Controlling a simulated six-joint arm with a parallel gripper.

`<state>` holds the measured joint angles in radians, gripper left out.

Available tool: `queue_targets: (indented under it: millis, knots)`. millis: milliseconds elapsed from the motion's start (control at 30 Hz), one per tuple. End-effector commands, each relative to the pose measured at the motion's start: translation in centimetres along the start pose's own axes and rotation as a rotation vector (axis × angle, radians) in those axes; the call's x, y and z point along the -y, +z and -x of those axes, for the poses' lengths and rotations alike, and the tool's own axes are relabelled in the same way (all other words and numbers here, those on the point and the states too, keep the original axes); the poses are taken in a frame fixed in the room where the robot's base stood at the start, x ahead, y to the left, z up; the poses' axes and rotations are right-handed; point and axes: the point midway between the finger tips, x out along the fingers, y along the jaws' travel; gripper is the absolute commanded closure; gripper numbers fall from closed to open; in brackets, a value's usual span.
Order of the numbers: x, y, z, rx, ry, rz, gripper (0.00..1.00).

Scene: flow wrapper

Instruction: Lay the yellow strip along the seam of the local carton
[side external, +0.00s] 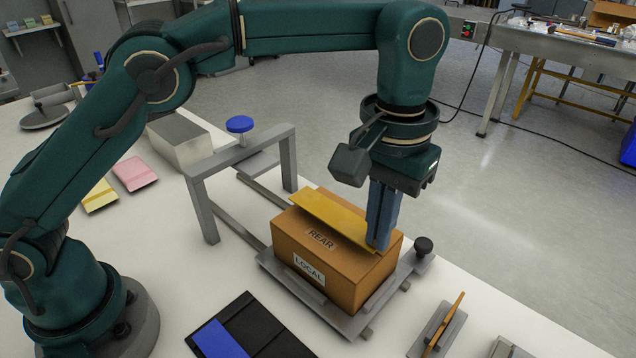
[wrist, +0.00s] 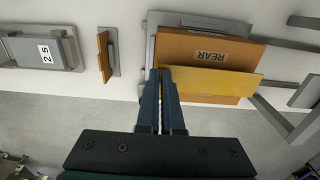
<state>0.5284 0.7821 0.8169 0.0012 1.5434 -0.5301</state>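The yellow strip (side external: 330,216) lies at or just above the top of the brown carton (side external: 335,272), which is marked LOCAL and REAR. In the wrist view the strip (wrist: 215,82) runs slightly askew to the carton's edges, and its far end reaches about the carton's edge. My gripper (side external: 377,246) points down at the strip's near right end. In the wrist view its fingers (wrist: 160,72) are close together at that end and appear to pinch it. The seam is not clearly visible; the strip covers part of the top. Full contact with the carton cannot be told.
The carton sits on a grey railed fixture with a black knob (side external: 424,246). A grey arch (side external: 204,208) with a blue knob (side external: 239,124) spans the rails behind. A small stand with an orange piece (side external: 443,325) and a black-and-blue pad (side external: 255,330) lie in front.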

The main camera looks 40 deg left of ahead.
Motion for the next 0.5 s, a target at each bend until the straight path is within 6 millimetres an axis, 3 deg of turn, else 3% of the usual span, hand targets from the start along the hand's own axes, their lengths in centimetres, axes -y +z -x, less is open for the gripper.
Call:
queue_targets:
  millis: [500]
  knots:
    - [0.01, 0.01, -0.86, 0.001, 0.000, 0.000, 1.00]
